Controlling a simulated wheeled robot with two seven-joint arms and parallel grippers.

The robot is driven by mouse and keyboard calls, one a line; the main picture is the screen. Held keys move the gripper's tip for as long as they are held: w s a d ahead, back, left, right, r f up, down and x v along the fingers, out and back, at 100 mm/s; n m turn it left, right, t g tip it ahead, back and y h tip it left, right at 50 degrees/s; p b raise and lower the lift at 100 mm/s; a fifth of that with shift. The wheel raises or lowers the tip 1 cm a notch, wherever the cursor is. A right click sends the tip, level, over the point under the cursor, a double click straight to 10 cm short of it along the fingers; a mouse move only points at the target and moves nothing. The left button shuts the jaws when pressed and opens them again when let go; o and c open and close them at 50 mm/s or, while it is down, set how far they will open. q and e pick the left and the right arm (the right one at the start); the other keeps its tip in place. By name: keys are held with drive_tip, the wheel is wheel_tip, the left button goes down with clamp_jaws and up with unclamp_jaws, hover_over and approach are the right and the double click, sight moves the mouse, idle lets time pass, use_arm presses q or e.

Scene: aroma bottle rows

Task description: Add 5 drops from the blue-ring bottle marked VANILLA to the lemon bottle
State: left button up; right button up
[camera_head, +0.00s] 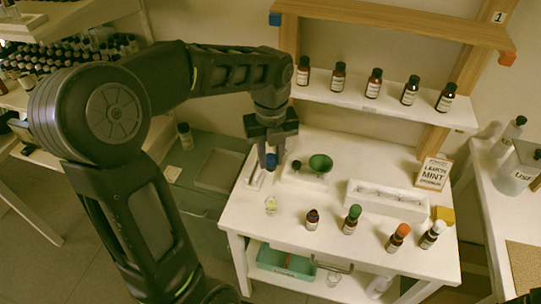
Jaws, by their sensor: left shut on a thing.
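My left gripper (270,140) is shut on a small dark blue thing (271,161) above the table's left end. Its lower part is too small to make out, and I cannot read a VANILLA mark. A small clear glass vessel (271,204) with yellowish contents stands on the table below and apart from the gripper.
A green bowl-like thing (320,164) and a small dark round top (296,165) are near the gripper. Several black-capped bottles line the shelf (420,110) behind. The table's middle is partly clear.

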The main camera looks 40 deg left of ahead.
use_arm(q)
drive_tip(key=shift+f+b, duration=1.2)
drive_tip(key=shift+f, duration=0.7)
drive_tip(key=shift+o, duration=0.3)
clamp_jaws()
drive_tip(key=shift+o, duration=0.3)
unclamp_jaws()
drive_tip(key=shift+c, duration=0.6)
drive_tip(key=shift+o, duration=0.3)
